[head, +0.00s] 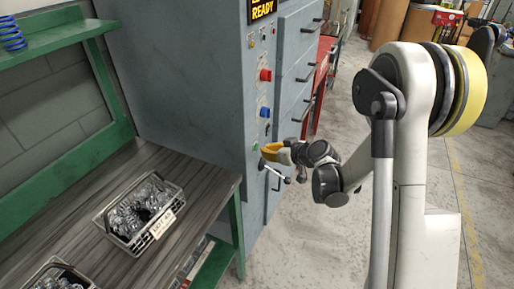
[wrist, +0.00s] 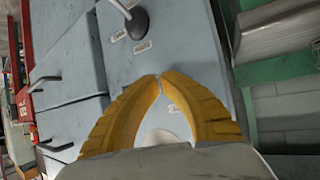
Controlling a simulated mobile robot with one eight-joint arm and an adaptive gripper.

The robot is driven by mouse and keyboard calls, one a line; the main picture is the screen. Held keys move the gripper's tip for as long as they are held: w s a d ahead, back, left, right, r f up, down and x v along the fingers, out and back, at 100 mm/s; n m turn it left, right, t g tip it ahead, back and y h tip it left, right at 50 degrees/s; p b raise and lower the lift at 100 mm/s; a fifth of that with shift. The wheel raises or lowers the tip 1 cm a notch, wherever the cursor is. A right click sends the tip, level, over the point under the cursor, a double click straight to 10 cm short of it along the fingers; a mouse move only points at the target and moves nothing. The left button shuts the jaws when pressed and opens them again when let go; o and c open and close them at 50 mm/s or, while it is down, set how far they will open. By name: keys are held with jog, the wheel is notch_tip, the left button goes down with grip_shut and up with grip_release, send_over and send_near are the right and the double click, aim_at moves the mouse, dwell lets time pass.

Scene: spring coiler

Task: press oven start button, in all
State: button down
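The oven appears to be the tall grey-blue cabinet (head: 180,70), with a lit "READY" display (head: 263,10). Its narrow front carries a red button (head: 265,75), a blue button (head: 265,112) and a small green round part (head: 255,145). I cannot read which is the start button. My gripper (head: 268,152) has yellow fingers and is in front of the lower panel, just right of the green part and below the blue button. In the wrist view my gripper (wrist: 160,77) has its fingertips together with nothing between them. Contact with the panel cannot be told.
A lever with a dark knob (wrist: 137,22) sticks out of the panel close to the fingertips, just below them in the head view. A wooden bench (head: 190,170) with a wire basket (head: 150,240) stands left. Grey drawers (head: 295,60) are beyond.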

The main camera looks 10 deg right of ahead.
jog(key=shift+a, duration=0.1)
jog(key=shift+w+a, duration=0.25)
dwell(0.3)
jog(key=shift+w+a, duration=0.2)
jog(key=shift+a, duration=0.1)
dwell(0.6)
dwell(0.4)
jog(key=shift+s+d+b, duration=0.4)
jog(key=shift+s+d, duration=0.05)
jog(key=shift+d, duration=0.2)
jog(key=s+d, duration=0.1)
jog(key=d, duration=0.1)
jog(key=s+d, duration=0.2)
jog(key=shift+b, duration=0.4)
dwell(0.5)
